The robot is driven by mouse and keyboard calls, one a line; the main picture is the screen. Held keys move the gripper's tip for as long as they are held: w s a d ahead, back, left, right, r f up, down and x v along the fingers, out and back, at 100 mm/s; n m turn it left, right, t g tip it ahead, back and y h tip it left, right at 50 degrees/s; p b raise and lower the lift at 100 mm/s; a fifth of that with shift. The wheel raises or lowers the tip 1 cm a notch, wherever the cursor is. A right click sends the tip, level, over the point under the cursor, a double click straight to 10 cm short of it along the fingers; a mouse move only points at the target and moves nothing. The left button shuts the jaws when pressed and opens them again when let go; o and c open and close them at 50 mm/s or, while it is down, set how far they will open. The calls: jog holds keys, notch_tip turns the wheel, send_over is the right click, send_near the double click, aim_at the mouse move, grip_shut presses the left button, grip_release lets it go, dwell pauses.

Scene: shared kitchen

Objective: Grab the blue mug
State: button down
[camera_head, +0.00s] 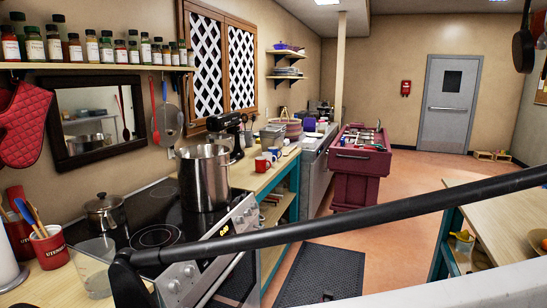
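The blue mug (275,152) is small in the view and stands on the wooden counter (245,178) beyond the large steel pot. A red mug (262,164) stands close in front of it. The mug's handle is too small to make out. My gripper is not in view.
A tall steel pot (204,180) and a lidded pot (104,213) stand on the black stove (155,235). A black stand mixer (232,135) stands behind the tall pot. A clear jug (96,270) and red utensil crocks (50,248) are at front left. The floor beyond is open.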

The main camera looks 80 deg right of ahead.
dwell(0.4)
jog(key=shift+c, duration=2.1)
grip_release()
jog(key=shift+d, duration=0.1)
